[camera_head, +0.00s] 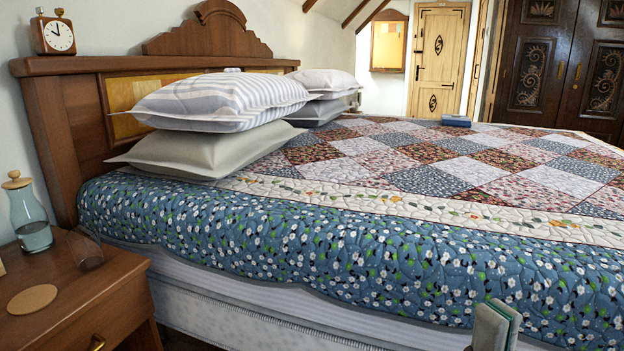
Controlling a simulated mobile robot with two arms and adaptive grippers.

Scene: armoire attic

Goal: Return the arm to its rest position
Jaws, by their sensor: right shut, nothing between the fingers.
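My right gripper (499,312) shows at the bottom edge, right of the middle, in the head view. Only its fingertips and a little of the fingers are in the picture. They are together with nothing between them. They appear in front of the near side of the bed, whose blue floral quilt border (330,250) is behind them. I cannot tell how far they are from the quilt. The rest of the right arm is out of the picture. My left gripper is not in view.
The bed with its patchwork quilt (460,172) fills the middle and right. Stacked pillows (215,100) lie at the headboard. A wooden nightstand (95,290) at the lower left holds a corked glass bottle (30,220) and a round coaster (32,299). A dark armoire (560,70) stands behind.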

